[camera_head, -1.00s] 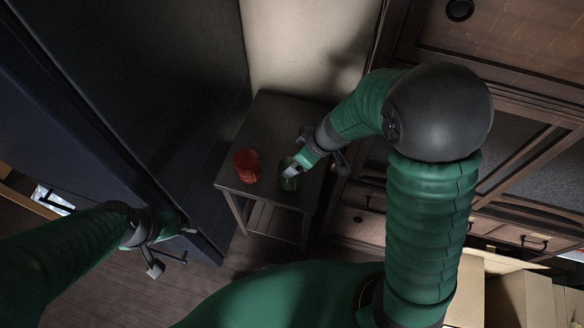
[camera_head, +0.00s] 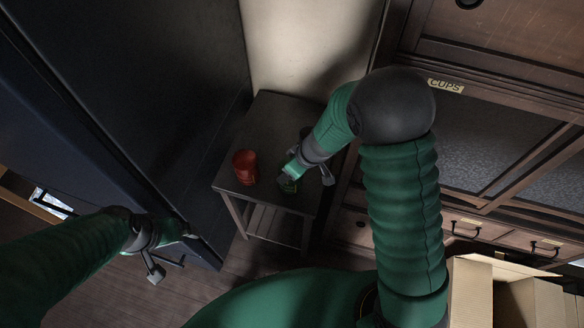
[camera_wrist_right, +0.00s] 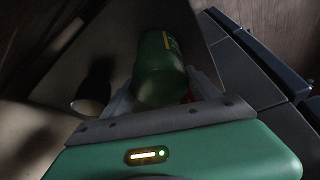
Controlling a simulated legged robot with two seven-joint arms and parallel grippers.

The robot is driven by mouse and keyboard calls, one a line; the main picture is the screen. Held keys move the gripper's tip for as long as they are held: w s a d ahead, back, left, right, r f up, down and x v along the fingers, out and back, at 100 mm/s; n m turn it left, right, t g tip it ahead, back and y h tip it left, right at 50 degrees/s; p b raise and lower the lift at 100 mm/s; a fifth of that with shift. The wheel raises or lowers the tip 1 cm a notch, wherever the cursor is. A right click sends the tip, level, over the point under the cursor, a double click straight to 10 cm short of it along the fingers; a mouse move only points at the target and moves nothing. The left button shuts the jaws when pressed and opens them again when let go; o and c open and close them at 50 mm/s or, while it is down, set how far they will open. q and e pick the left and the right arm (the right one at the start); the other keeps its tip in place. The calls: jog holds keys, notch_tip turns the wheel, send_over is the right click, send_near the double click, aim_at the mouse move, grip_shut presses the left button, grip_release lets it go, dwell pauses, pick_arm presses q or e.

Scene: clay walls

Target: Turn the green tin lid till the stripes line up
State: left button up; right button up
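A green tin (camera_head: 288,186) stands on the small dark table, partly hidden by my right gripper (camera_head: 290,173). In the right wrist view the green tin (camera_wrist_right: 160,62) has a yellow mark near its far end, and its near end lies between my two right fingers (camera_wrist_right: 163,92). The fingers are close along both sides; I cannot tell whether they press on it. I cannot make out whether lid and body stripes line up. My left gripper (camera_head: 172,254) is empty, its fingers apart, low beside the dark cabinet and away from the tin.
A red tin (camera_head: 245,167) stands left of the green one on the small table (camera_head: 262,130). A tall dark cabinet (camera_head: 150,110) stands left. A wooden cupboard labelled CUPS (camera_head: 445,86) stands right, with an open cardboard box (camera_head: 500,268) below.

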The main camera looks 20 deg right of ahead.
jog(key=shift+a, duration=0.25)
jog(key=c, duration=0.7)
jog(key=shift+d+r, duration=0.1)
jog(key=shift+r, duration=0.05)
